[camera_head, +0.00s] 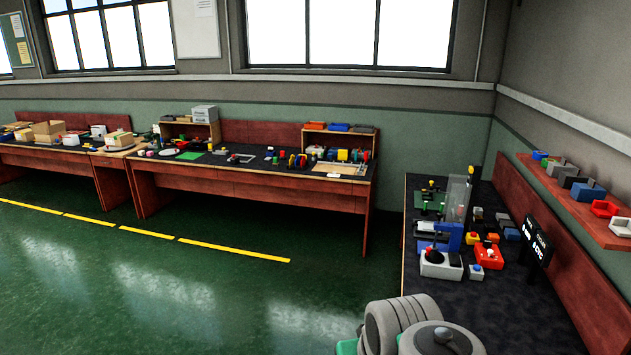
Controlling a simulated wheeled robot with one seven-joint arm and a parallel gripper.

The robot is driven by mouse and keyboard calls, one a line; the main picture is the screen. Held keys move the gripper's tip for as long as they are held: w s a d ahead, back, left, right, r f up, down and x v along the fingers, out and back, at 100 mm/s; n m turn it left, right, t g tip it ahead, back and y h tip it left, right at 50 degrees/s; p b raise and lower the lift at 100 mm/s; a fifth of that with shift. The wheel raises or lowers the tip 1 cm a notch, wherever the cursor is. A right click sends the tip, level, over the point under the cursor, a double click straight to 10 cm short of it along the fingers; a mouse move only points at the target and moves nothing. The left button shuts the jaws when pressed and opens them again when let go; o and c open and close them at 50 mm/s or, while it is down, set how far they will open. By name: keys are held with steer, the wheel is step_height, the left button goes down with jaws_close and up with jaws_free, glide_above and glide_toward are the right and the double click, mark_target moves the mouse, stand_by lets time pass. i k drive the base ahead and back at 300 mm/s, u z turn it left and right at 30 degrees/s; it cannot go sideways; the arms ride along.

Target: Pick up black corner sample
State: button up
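I cannot make out a black corner sample for certain; the small parts are too far away to tell their shapes. A small dark block (573,182) sits on the red wall shelf at the right, between grey and blue blocks. Several small dark pieces also lie among the coloured parts on the right bench (500,319). Grey rounded links of my arm show at the bottom edge, in front of this bench. My gripper is not in view.
The right bench carries a blue-and-white device (440,262) with a clear upright panel, red and yellow boxes, and a black display (537,244). The red wall shelf (606,232) overhangs its right side. Long wooden benches (250,181) line the back wall. The green floor (150,270) is clear.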

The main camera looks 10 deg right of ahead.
mark_target(488, 227)
steer(key=u, duration=0.05)
steer(key=i, duration=2.55)
steer(key=z, duration=0.65)
steer(key=i, duration=1.15)
steer(key=z, duration=1.85)
steer(key=i, duration=0.85)
steer(key=z, duration=0.65)
